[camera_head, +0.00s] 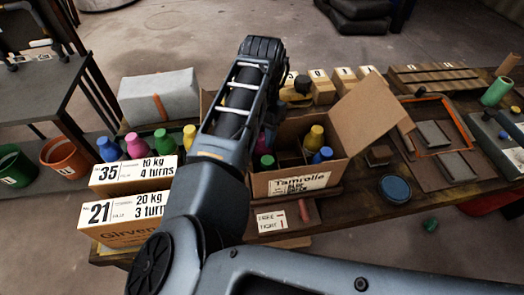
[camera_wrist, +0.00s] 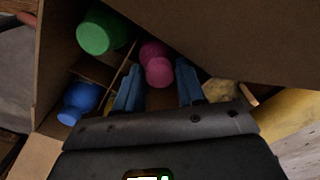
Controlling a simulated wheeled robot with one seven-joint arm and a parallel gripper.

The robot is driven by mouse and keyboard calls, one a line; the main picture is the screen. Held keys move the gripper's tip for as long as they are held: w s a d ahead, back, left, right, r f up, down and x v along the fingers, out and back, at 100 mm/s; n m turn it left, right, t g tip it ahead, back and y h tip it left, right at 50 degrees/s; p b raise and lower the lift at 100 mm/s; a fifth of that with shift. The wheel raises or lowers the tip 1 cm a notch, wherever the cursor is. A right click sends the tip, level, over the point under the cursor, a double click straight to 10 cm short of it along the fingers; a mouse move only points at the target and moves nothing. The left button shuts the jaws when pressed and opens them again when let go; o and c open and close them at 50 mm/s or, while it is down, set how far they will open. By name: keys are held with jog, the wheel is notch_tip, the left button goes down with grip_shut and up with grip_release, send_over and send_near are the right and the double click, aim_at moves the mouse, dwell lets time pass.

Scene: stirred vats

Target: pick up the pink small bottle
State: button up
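The pink small bottle (camera_wrist: 155,63) stands in a compartment of the open cardboard box. In the wrist view it lies ahead of and between the two blue fingers of my gripper (camera_wrist: 158,85). The fingers are apart, with no visible contact on the bottle. In the head view only a sliver of pink (camera_head: 262,144) shows in the box (camera_head: 297,182), beside my arm, which hides the rest. My gripper cannot be made out in the head view. Another pink bottle (camera_head: 137,146) stands outside the box at the left, behind a numbered label.
The box also holds green (camera_wrist: 101,30), blue (camera_wrist: 80,101) and yellow (camera_head: 314,138) bottles. Its raised flap (camera_head: 368,115) leans out right. Blue, green and yellow bottles stand left of my arm. A blue round lid (camera_head: 395,189) and an orange-rimmed tray (camera_head: 458,117) lie right.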

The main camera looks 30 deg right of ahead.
jog(key=shift+f, duration=0.15)
grip_shut()
dwell(0.4)
